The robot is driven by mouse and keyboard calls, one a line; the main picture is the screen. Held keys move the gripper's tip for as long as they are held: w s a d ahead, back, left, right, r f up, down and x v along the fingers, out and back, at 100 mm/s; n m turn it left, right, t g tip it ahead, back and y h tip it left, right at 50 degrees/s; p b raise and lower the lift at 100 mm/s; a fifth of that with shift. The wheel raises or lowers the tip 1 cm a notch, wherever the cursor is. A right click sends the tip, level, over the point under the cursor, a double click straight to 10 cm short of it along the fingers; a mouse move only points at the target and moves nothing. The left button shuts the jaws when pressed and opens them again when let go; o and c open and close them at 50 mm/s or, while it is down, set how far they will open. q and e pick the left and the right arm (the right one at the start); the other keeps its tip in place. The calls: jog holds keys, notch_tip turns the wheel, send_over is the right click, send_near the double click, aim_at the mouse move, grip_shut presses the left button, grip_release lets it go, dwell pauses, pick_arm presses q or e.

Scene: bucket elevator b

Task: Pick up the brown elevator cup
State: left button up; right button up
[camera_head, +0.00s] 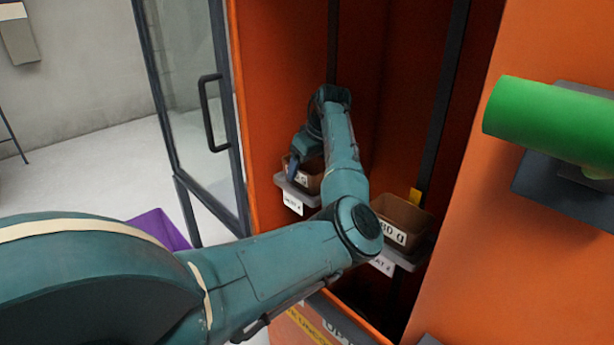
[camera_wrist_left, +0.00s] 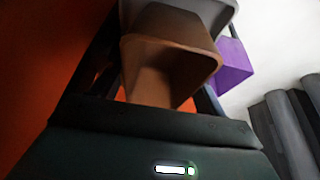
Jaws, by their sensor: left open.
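A brown elevator cup (camera_head: 309,178) sits in a grey holder (camera_head: 300,196) with a white label, inside the orange cabinet, partly hidden by my left arm. A second brown cup (camera_head: 401,214), with a dark-lettered white label, sits in another grey holder to the right. My left gripper (camera_head: 295,164) is at the left cup, pointing down. In the left wrist view a brown cup (camera_wrist_left: 168,62) shows between the dark open fingers, with a grey holder (camera_wrist_left: 221,14) beyond it. I cannot tell whether the fingers touch it. My right gripper is not in view.
The orange cabinet wall (camera_head: 282,65) and dark rails (camera_head: 440,110) stand close around my left arm. A glass door (camera_head: 180,70) stands open at the left. A green cylinder (camera_head: 545,118) juts out at the right. A purple bin (camera_head: 160,228) stands on the floor.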

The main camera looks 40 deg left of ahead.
pick_arm(q)
jog(key=shift+c, duration=0.4)
jog(key=c, duration=0.9)
jog(key=shift+r, duration=0.1)
jog(key=shift+c, duration=0.4)
